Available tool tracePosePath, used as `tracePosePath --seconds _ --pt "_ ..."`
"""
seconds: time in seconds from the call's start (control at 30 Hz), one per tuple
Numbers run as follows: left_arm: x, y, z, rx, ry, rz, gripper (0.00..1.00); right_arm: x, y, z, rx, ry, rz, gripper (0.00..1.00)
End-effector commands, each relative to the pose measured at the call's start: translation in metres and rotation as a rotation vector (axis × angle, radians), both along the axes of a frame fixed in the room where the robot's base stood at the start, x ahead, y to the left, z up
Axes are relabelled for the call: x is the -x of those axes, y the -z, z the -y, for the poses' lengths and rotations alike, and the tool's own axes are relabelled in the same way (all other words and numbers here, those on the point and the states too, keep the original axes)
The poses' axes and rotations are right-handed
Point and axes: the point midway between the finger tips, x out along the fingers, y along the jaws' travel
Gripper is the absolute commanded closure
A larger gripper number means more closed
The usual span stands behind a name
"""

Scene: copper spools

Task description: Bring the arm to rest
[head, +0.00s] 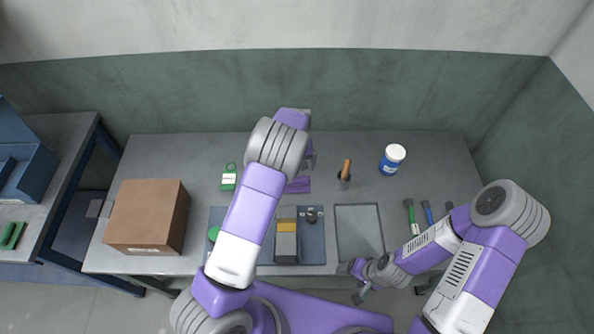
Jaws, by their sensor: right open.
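My right arm comes in from the right, its forearm over the table's front right. My right gripper (358,283) is at the table's front edge, just below the grey tray (359,211). It is open, and I see nothing between its fingers. My left arm reaches up across the middle of the grey table (250,142), over the blue-grey mat. Its wrist end is near the back of the table, and its fingers are too hidden to read. No copper spool can be made out clearly.
A cardboard box (146,217) stands at the left. A blue-and-white jar (392,159), a wooden-handled tool (346,170) and a green-and-white item (229,178) stand towards the back. A grey-and-yellow block (286,242) sits on the mat (316,252). Green- and blue-handled tools (411,213) lie at right.

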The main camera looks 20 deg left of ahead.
Motion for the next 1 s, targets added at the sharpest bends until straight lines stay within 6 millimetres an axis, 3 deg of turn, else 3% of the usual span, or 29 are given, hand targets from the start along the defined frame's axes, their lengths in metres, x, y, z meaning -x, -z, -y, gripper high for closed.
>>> tracePosePath --seconds 0.2,0.77,0.87,1.0 --pt "0.0 -0.016 0.0 0.0 0.0 -0.001 0.0 0.0 -0.001 0.0 0.0 0.0 0.0 0.22" --pt "0.0 -0.017 0.0 0.0 0.0 -0.001 0.0 0.0 -0.002 0.0 0.0 0.0 0.0 0.22" --pt "0.0 -0.027 0.0 0.0 0.0 0.0 0.0 0.0 -0.012 0.0 0.0 0.0 0.0 0.22" --pt "0.0 -0.055 0.0 0.0 0.0 0.0 0.0 0.0 -0.04 0.0 0.0 0.0 0.0 0.22"
